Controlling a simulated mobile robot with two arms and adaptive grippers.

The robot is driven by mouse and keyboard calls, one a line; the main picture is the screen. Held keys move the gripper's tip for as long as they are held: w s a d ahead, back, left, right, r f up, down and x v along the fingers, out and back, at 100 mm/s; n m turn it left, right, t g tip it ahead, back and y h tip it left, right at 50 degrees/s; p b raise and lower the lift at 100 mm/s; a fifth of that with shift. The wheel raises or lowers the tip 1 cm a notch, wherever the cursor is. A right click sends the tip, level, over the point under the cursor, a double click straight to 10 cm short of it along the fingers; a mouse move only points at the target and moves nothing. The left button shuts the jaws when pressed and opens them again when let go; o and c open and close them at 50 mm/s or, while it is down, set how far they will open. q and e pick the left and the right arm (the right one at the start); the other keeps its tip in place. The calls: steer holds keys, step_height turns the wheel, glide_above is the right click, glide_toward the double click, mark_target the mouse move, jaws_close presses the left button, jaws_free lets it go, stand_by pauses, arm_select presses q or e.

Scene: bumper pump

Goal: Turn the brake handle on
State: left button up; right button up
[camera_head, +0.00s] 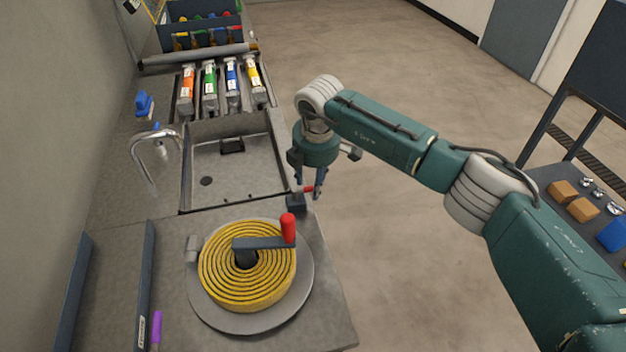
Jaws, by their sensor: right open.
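A hose reel with a coiled yellow hose (215,285) lies on the counter, with a dark crank arm and an upright red grip (288,230) on top. Just beyond it, at the counter's right edge, a small dark block (296,204) carries a small red-tipped lever (307,189), which looks like the brake handle. My right gripper (310,189) points down right at this lever, open, with its fingers around or just behind the red tip. I cannot tell whether they touch it. My left gripper is out of view.
A sink with a curved faucet (143,160) lies beyond the reel. Several coloured cartridges (210,85) stand in a row farther back. A purple-handled tool (156,328) lies at the near left. A side table with orange-brown blocks (582,209) is at right. Open floor lies between.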

step_height(320, 180, up, 12)
steer(key=s, duration=0.2)
steer(key=shift+s+d, duration=0.15)
steer(key=shift+d, duration=0.1)
steer(key=shift+a+f, duration=0.1)
steer(key=shift+f, duration=0.1)
